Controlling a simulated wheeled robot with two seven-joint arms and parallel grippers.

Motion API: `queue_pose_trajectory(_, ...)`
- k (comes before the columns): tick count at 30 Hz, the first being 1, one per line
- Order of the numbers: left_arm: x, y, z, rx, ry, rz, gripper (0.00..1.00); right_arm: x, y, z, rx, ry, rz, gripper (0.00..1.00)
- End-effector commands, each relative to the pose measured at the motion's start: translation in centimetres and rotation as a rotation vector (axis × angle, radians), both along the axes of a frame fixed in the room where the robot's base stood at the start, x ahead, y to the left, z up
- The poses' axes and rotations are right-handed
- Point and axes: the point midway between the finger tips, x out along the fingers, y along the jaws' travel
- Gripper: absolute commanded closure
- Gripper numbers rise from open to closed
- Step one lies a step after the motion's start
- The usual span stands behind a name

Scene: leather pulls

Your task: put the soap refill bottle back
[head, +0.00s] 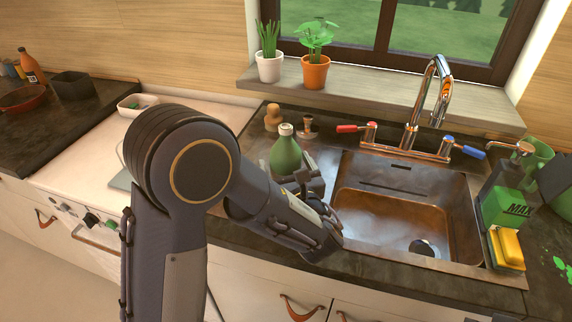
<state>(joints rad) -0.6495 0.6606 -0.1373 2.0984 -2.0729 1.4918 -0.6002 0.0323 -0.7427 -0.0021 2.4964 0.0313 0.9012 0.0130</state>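A rounded green bottle with a pale cap (286,152), which looks like the soap refill bottle, stands upright on the dark counter to the left of the sink. My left arm comes in from the lower left and crosses in front of the counter. My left gripper (308,180) is right by the lower right side of the bottle. Its fingers are mostly hidden by the wrist, so I cannot tell whether they touch or grip the bottle. The bottle's base is partly hidden by my arm. My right gripper is not in view.
The metal sink (400,212) is to the right, with a copper tap (428,105) behind it. A small wooden item (272,118) and a brush (308,127) stand behind the bottle.

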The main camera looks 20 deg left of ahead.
Motion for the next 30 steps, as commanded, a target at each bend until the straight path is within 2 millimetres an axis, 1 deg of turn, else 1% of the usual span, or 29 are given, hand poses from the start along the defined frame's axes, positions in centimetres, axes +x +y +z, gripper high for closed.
queue_pose_trajectory(4,0.0,0.0,0.6,0.0,0.0,0.0,0.14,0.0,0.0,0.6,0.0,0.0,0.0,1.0)
queue_pose_trajectory(7,-1.0,-0.8,0.2,-0.002,0.0,-0.005,0.14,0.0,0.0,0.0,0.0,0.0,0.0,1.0)
queue_pose_trajectory(11,-3.2,-2.2,0.2,-0.001,-0.002,-0.006,0.14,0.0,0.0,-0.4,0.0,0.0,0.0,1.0)
queue_pose_trajectory(15,-5.9,-3.9,0.2,0.0,-0.001,-0.007,0.14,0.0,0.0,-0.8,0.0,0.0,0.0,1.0)
queue_pose_trajectory(18,-7.6,-4.8,0.2,0.0,-0.001,-0.006,0.14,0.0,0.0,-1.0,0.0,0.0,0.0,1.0)
queue_pose_trajectory(21,-8.9,-5.6,0.2,-0.001,-0.002,-0.003,0.14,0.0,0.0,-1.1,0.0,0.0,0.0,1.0)
queue_pose_trajectory(25,-9.9,-6.2,0.3,-0.001,-0.001,-0.002,0.14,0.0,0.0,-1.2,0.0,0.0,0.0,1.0)
queue_pose_trajectory(30,-10.3,-6.3,0.3,-0.001,0.0,0.002,0.14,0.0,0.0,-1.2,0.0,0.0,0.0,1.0)
